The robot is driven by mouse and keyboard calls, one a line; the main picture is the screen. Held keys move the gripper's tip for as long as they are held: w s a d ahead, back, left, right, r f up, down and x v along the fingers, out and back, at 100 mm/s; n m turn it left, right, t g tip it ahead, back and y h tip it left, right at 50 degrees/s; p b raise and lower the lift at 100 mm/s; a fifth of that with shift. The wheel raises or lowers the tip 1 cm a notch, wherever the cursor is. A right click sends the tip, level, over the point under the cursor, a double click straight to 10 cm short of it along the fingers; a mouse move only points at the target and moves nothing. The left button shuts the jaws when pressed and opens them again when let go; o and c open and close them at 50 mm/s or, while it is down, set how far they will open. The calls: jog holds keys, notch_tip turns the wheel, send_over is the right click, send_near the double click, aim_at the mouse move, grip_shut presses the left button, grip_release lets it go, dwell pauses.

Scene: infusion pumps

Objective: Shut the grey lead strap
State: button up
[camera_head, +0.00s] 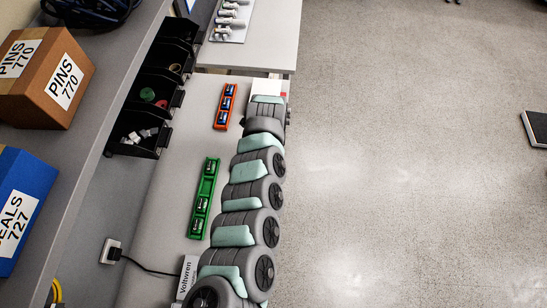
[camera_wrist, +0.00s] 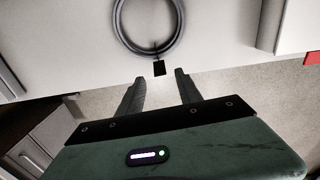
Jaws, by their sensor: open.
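A grey lead (camera_wrist: 118,22) lies coiled in a ring on a pale surface at the top of the wrist view, its upper part cut off by the frame. A small black piece (camera_wrist: 159,68), perhaps the strap, sits at the ring's lower edge. I cannot tell whether it is open or shut. My gripper (camera_wrist: 160,78) is open, its two dark fingers spread and pointing at the black piece, with nothing visible between them. How far apart they are in depth is unclear. In the head view my arm hides the coil and my fingers.
A green rack (camera_head: 203,198) and an orange rack (camera_head: 224,106) with small cylinders lie on the bench left of my arm. Black bins (camera_head: 158,95) stand beyond them. A red part (camera_wrist: 313,58) shows at the right of the wrist view. The floor at right is mostly clear.

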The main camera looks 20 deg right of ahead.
jog(key=shift+f, duration=2.75)
jog(key=shift+c, duration=0.4)
grip_shut()
